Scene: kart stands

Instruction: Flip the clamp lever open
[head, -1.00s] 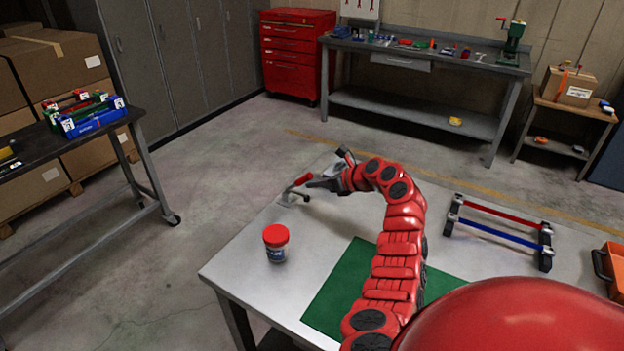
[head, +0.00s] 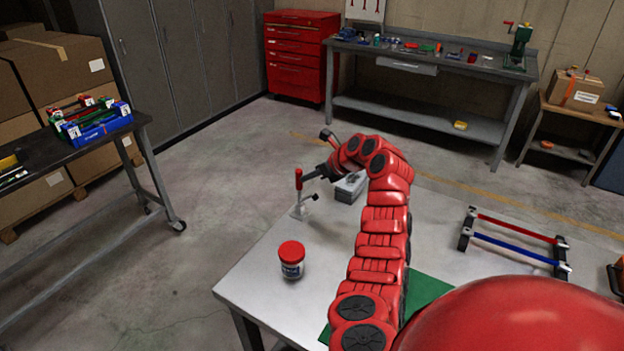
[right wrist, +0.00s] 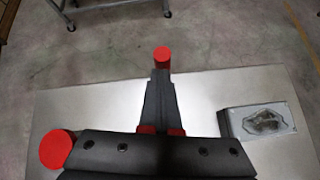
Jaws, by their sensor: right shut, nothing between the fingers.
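The toggle clamp (head: 302,208) stands near the far left edge of the table, with a metal base. Its red-handled lever (head: 299,180) points straight up. My right gripper (head: 314,175) is shut and empty, its fingertips just right of the red handle; I cannot tell whether they touch. In the right wrist view, the shut fingers (right wrist: 162,78) point at the round red end of the lever (right wrist: 162,54), which shows just beyond the tips. The clamp's base is hidden there behind the gripper. My left gripper is not in view.
A jar with a red lid (head: 291,260) stands on the table in front of the clamp. A grey block (head: 350,187) lies right of the clamp, also in the right wrist view (right wrist: 262,121). A green mat (head: 428,290) and a red-and-blue bar stand (head: 513,240) are farther right.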

